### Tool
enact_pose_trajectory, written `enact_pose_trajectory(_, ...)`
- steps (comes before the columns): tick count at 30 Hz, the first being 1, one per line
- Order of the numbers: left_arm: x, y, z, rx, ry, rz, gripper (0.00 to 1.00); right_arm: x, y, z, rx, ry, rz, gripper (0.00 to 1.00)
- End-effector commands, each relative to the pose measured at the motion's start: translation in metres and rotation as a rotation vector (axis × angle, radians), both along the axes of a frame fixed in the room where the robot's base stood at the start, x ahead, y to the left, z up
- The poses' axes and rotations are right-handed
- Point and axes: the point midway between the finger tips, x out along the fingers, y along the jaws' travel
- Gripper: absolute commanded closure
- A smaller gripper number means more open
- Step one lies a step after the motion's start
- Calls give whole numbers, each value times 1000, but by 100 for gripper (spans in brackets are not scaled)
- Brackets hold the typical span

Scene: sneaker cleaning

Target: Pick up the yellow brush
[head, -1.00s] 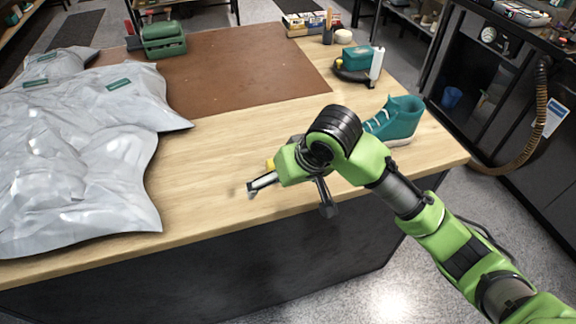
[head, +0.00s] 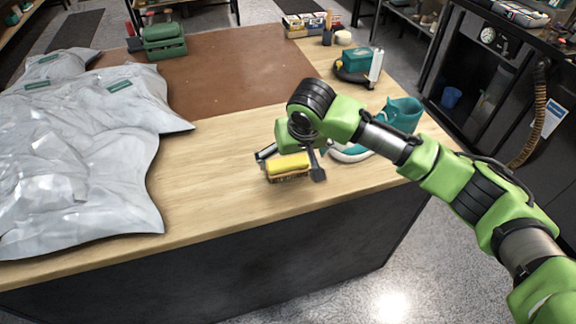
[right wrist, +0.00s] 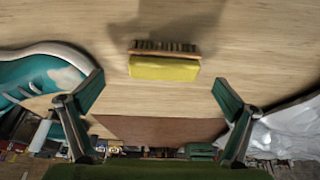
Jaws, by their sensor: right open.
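The yellow brush (head: 288,167) lies on the light wood table, its yellow back up and dark bristles down. It also shows in the right wrist view (right wrist: 165,69), just past the fingertips and roughly centred between them. My right gripper (head: 291,163) is open and empty. Its two fingers are spread wide to either side of the brush; no contact is visible. The teal sneaker (head: 399,114) stands to the right of the brush, partly hidden behind my right arm. My left gripper is not in view.
Grey plastic bags (head: 80,150) cover the table's left side. A brown mat (head: 225,70) lies at the back. A teal box (head: 357,58) and a white bottle (head: 376,66) stand at the back right. Bare wood (head: 205,185) lies left of the brush.

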Motion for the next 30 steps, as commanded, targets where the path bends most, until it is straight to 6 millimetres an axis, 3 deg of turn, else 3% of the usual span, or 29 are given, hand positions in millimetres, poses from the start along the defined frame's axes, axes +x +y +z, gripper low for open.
enact_pose_trajectory(5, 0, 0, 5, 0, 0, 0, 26, 4, 3, -9, -1, 1, 0, 1)
enact_pose_trajectory(15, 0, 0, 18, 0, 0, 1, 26, 20, 12, -49, -1, 1, 0, 1)
enact_pose_trajectory(23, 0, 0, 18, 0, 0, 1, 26, 21, 12, -52, 0, -1, 2, 1)
enact_pose_trajectory(28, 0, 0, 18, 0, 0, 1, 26, 21, 12, -52, 0, -1, 1, 42)
enact_pose_trajectory(30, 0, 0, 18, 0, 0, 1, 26, 21, 12, -52, 0, -1, 1, 43)
